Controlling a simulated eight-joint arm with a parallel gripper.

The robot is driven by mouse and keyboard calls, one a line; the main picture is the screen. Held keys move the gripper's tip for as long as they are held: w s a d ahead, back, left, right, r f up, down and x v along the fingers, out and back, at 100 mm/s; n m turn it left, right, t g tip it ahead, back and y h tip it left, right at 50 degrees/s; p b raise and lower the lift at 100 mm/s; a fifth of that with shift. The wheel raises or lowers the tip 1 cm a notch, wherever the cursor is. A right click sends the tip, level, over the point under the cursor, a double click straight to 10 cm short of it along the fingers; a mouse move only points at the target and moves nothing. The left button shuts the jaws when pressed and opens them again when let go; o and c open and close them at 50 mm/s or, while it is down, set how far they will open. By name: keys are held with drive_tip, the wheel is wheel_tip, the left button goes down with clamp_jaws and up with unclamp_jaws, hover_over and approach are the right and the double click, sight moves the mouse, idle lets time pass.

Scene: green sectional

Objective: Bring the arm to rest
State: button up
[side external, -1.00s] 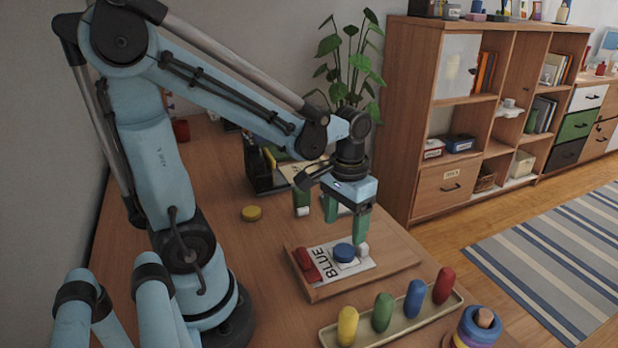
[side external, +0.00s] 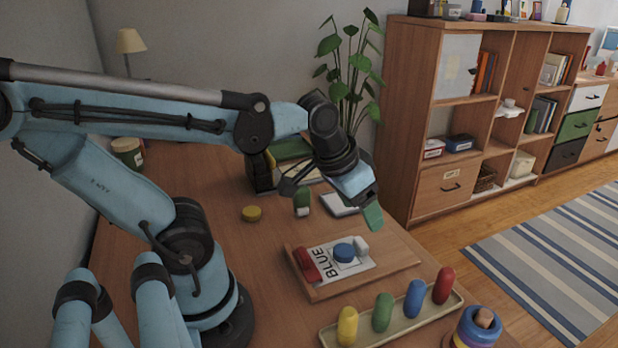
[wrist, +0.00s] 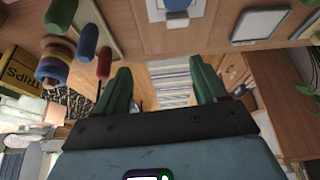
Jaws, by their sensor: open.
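My gripper (side external: 372,215) is raised above the far right part of the wooden desk in the side view, tilted outward to the right. In the wrist view my gripper (wrist: 160,85) shows two green fingers spread apart with nothing between them. The wooden tray (side external: 385,268) lies below it and holds a card marked BLUE (side external: 326,262), a red piece (side external: 306,264), a blue disc (side external: 344,252) and a small white piece (side external: 362,246). My gripper is clear of the tray and touches nothing that I can see.
A long tray (side external: 400,328) with yellow, green, blue and red pegs stands at the front right, beside a ring stacker (side external: 478,328). A yellow disc (side external: 251,213) and a green-and-white piece (side external: 302,202) lie on the desk. A plant (side external: 350,75) and shelf (side external: 400,130) stand behind.

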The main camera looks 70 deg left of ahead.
drive_tip(key=shift+w+d+m+t, duration=0.15)
drive_tip(key=shift+d+m+t, duration=0.25)
drive_tip(key=shift+d+t, duration=0.45)
